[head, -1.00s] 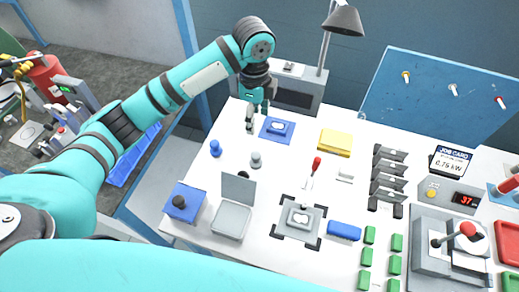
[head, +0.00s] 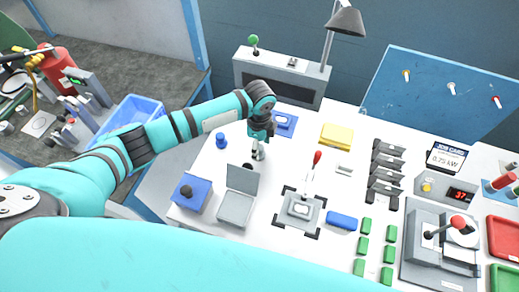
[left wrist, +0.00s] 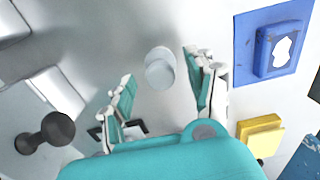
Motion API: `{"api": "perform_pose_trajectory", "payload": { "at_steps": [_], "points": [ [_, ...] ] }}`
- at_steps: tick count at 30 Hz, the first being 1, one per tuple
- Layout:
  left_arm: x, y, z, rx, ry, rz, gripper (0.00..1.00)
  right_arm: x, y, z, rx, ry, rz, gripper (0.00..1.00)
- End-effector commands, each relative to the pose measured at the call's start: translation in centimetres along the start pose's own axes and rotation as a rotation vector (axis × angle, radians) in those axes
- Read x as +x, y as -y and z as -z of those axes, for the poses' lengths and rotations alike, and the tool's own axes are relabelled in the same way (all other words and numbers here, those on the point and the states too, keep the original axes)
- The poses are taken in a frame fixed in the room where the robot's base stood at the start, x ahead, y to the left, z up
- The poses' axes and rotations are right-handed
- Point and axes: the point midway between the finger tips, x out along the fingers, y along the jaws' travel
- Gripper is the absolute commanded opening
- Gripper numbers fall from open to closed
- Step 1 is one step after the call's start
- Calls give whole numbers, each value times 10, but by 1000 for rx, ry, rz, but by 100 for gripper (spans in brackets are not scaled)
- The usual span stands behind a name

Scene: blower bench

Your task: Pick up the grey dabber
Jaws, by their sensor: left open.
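The grey dabber (head: 259,154) stands on the white bench, partly hidden by my left gripper (head: 257,146) just above it in the head view. In the left wrist view the dabber (left wrist: 160,70) shows as a pale round-topped piece in the gap between the spread fingers of my left gripper (left wrist: 159,67). The fingers are open and apart from it on both sides. My right gripper is not in view.
A blue dabber (head: 221,141) stands to the left. A dark knobbed piece (left wrist: 45,133) shows in the wrist view. An open grey box (head: 235,208), a blue box (head: 191,197), a blue pad (head: 285,123) and a yellow block (head: 336,134) are nearby.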

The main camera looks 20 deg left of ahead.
Motion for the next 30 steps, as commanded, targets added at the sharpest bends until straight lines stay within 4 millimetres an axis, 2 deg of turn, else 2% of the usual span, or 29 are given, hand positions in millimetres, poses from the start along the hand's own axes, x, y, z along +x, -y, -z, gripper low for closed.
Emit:
{"api": "perform_pose_trajectory", "payload": {
  "at_steps": [4,11,24,30],
  "points": [
    [14,0,0,0,0,1,56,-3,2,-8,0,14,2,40],
    [16,0,0,0,0,2,56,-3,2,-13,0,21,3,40],
    [15,0,0,0,0,2,0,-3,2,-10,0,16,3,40],
    [15,1,0,0,0,2,0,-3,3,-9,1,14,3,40]
  ]
}}
